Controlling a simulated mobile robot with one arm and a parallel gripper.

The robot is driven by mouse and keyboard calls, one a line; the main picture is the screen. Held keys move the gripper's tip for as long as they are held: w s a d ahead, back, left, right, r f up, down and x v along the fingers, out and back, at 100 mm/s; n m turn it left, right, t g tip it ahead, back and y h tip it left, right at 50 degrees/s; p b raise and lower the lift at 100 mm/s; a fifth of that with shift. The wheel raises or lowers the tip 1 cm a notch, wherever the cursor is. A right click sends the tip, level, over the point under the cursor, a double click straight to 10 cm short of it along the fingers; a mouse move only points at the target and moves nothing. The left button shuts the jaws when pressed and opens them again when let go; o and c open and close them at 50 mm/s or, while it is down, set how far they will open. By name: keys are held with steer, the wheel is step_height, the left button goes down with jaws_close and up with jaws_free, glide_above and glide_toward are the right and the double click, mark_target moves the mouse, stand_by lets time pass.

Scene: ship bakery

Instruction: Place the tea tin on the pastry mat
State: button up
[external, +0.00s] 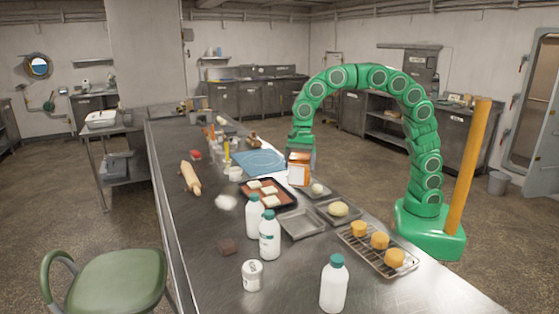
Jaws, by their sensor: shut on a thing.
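The tea tin (299,170) appears to be the boxy orange-brown tin with a pale label. It is upright below the end of my green arm. My gripper (301,149) is shut on its top; the fingers are small and hard to make out. The pastry mat (259,161) is a flat blue sheet on the steel counter, to the left of the tin and a little farther back. The tin appears to the right of the mat; I cannot tell whether it touches the counter.
On the steel counter (200,243), a tray of pale squares (287,203), an empty tray (302,225) and a dough tray (350,221) lie in front of the tin. White bottles (269,236) stand nearer.

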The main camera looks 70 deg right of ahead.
steer(key=w+d+m, duration=0.3)
steer(key=w+d, duration=0.1)
steer(key=d, duration=1)
steer(key=w+d+m+t, duration=0.1)
steer(key=w+d+m, duration=0.25)
steer(key=d, duration=0.95)
steer(key=w+d+m, duration=0.3)
steer(key=w+d, duration=0.2)
steer(key=d, duration=0.9)
steer(key=w+d+f, duration=0.3)
steer(key=w+f, duration=0.6)
steer(key=w, duration=0.4)
steer(key=shift+w+f+h, duration=0.25)
steer(key=shift+h, duration=0.05)
steer(key=shift+f, duration=0.1)
steer(key=shift+w+f, duration=0.15)
steer(key=shift+f, duration=1.5)
steer(key=shift+f, duration=0.1)
